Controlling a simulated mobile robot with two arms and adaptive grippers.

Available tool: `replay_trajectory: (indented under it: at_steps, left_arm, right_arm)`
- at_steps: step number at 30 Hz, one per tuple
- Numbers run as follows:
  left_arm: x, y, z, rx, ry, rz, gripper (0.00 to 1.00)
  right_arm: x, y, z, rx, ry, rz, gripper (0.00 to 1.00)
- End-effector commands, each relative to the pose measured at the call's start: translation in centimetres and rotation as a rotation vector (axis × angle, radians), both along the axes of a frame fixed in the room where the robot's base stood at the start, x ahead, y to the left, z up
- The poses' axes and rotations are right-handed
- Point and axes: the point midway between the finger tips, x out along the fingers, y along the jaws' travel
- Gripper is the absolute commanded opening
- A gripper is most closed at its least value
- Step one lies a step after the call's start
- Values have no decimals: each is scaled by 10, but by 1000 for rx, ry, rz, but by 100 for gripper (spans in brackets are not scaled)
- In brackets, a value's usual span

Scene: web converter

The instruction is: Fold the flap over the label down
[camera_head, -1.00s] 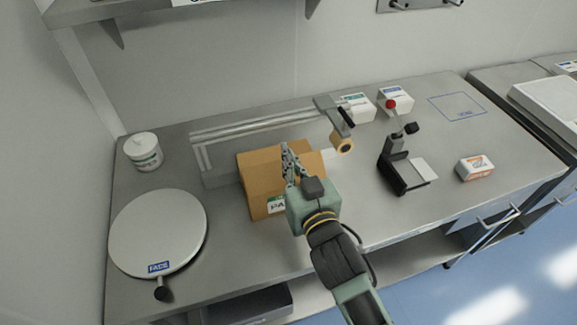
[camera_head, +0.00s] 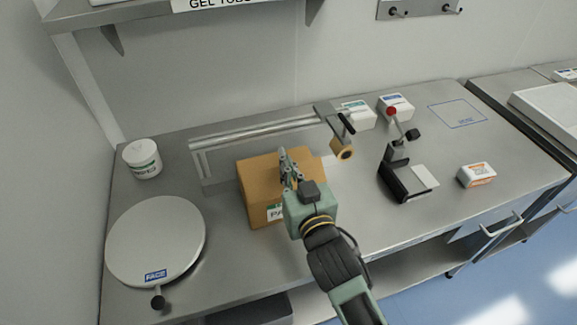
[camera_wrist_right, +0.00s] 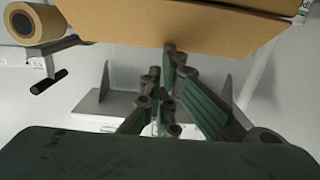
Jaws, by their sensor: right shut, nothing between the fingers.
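A brown cardboard box (camera_head: 253,195) stands on the steel bench, with a white and green label (camera_head: 276,212) on its near face, partly hidden by my gripper. My right gripper (camera_head: 284,154) is shut and empty, over the top of the box. In the right wrist view its closed fingertips (camera_wrist_right: 170,50) are at the edge of a brown cardboard panel (camera_wrist_right: 150,25). I cannot tell whether they touch it. The flap over the label is not clearly distinguishable, and my gripper covers part of the box top. My left gripper is not in view.
A tape roll (camera_head: 341,153) on an arm hangs right of the box. A round turntable (camera_head: 155,235) and white tub (camera_head: 142,159) are at left. A black stand (camera_head: 395,175) and small boxes (camera_head: 477,174) are at right. Metal rails (camera_head: 260,130) run behind the box.

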Motion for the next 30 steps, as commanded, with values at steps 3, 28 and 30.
replay_trajectory:
  at_steps: [3, 28, 30]
  left_arm:
    - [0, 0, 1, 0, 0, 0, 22]
    - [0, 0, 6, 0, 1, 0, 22]
    - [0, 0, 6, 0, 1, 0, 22]
  right_arm:
    - [2, 0, 0, 0, -1, 0, 0]
    - [32, 10, -15, 2, 1, 0, 0]
    - [35, 11, -17, 2, 0, 0, 0]
